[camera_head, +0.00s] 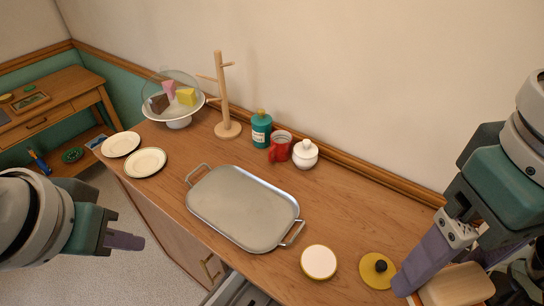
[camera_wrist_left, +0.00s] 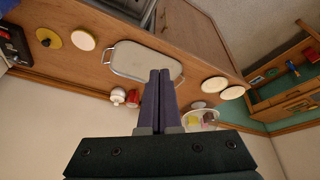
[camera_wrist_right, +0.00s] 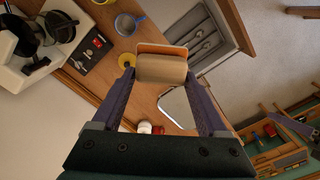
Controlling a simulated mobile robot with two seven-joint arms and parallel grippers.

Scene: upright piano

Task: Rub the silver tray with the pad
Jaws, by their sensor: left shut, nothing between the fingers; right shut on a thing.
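The silver tray (camera_head: 240,208) lies flat on the wooden counter, its handles at the far left and near right ends. It also shows in the left wrist view (camera_wrist_left: 138,60) and partly in the right wrist view (camera_wrist_right: 176,106). My right gripper (camera_head: 445,283) is shut on the pad (camera_head: 458,286), a pale wooden block with an orange layer on one side, seen between the fingers in the right wrist view (camera_wrist_right: 162,68). It is right of the tray, apart from it. My left gripper (camera_head: 140,242) is shut and empty, left of the tray, off the counter's front edge.
A cream round lid or dish (camera_head: 319,262) and a yellow disc with a black knob (camera_head: 377,270) lie between tray and pad. Behind the tray stand a red mug (camera_head: 280,148), white pot (camera_head: 305,154), teal bottle (camera_head: 261,130) and wooden stand (camera_head: 224,100). Plates (camera_head: 146,162) lie left.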

